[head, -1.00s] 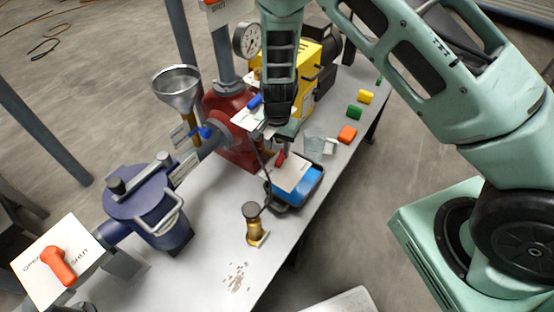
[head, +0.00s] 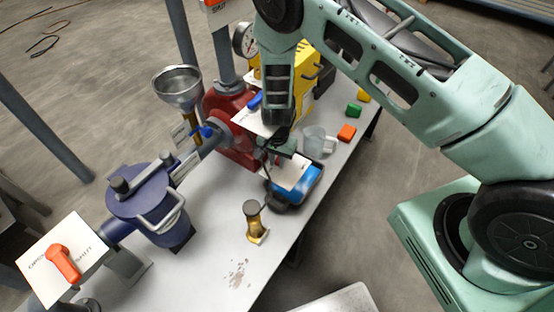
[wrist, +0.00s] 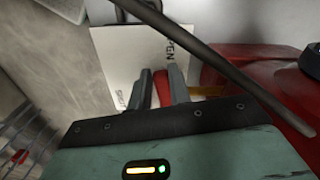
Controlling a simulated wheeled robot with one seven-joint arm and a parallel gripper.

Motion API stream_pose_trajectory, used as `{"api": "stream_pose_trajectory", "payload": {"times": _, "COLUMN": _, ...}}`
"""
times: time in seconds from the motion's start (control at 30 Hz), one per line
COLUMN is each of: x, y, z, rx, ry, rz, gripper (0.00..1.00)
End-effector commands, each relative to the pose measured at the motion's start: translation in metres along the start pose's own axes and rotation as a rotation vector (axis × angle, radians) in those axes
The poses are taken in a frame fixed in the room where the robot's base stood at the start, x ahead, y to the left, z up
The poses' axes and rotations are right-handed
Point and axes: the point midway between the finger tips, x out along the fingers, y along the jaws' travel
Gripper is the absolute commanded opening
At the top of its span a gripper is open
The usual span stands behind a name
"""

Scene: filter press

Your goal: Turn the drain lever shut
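The red lever (wrist: 161,88) stands before a white card (wrist: 118,62) marked OPEN and SHUT in the wrist view. My gripper (wrist: 162,86) has one finger on each side of the lever, with little gap, and looks shut on it. The lever lies between the two words on the card. In the head view my gripper (head: 275,150) is low over the bench beside the red pump body (head: 228,105), and the lever there is hidden behind it.
A blue-and-black meter (head: 297,190) lies just below my gripper, a clear mug (head: 315,140) right of it. A brass fitting (head: 254,222), a blue strainer (head: 150,205) and an orange lever on a card (head: 62,262) are further left. A dark rod (wrist: 215,65) crosses the wrist view.

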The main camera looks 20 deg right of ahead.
Motion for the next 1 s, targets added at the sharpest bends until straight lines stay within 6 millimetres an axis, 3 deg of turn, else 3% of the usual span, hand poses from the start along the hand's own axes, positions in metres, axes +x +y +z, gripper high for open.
{"api": "stream_pose_trajectory", "payload": {"times": 0.47, "x": 0.001, "y": 0.006, "z": -0.001, "rx": -0.086, "ry": -0.001, "rz": 0.0, "gripper": 0.0}}
{"api": "stream_pose_trajectory", "payload": {"times": 1.0, "x": 0.002, "y": 0.034, "z": -0.01, "rx": -0.554, "ry": 0.0, "rz": -0.001, "gripper": 0.0}}
